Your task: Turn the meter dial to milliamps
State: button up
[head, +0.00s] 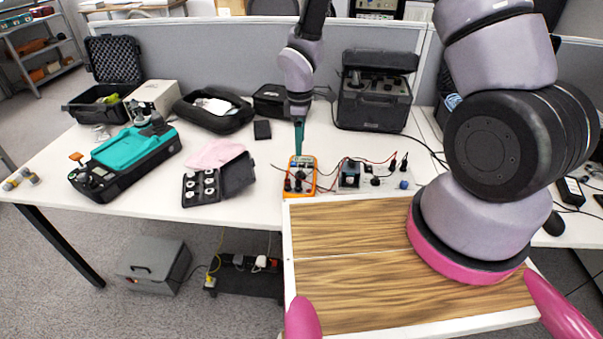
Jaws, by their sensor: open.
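The meter (301,182) is a small orange handheld unit lying on the white table, just behind the wooden board's far left corner. Its dial is too small to read, and part of its upper face is hidden by my gripper. My gripper (299,151) points down at the end of my arm, with its teal fingers directly over the upper part of the meter. It looks empty, and the gap between the fingers is hard to see. I cannot tell whether the fingertips touch the meter.
A panel with knobs and red and black leads (355,178) sits right of the meter. A black case of small white parts (203,187) lies to the left. A teal and black device (133,150) stands farther left. A black equipment case (374,100) stands behind.

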aim_at(300, 171)
notch_tip(300, 171, down, 11)
jog(key=shift+r, duration=0.1)
dwell(0.4)
jog(key=shift+a, duration=0.1)
grip_shut()
